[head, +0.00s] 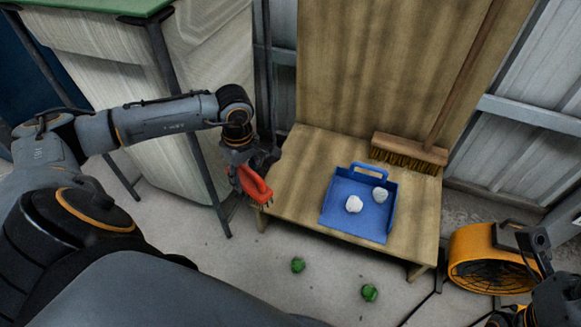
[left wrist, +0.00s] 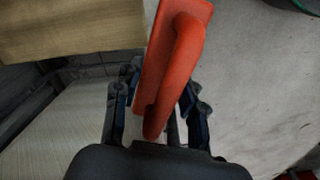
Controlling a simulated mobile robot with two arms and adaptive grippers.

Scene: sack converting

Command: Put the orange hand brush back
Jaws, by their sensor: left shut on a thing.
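The orange hand brush (head: 255,185) is held in my left gripper (head: 245,172), at the left edge of the low wooden bench (head: 297,165). The left wrist view shows the brush's orange back and looped handle (left wrist: 178,70) between the fingers of my left gripper (left wrist: 158,108). The bristles hardly show. Whether the brush touches the bench edge I cannot tell. My right gripper (head: 520,315) is only partly in view at the lower right corner, and its fingers are not clear.
A blue dustpan (head: 341,207) with two whitish lumps lies on the bench. A broom (head: 405,152) stands at the bench's back. Two green crumpled pieces (head: 298,265) (head: 369,292) lie on the floor. An orange fan (head: 477,258) stands at right. A frame with hanging sacks (head: 120,65) is at left.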

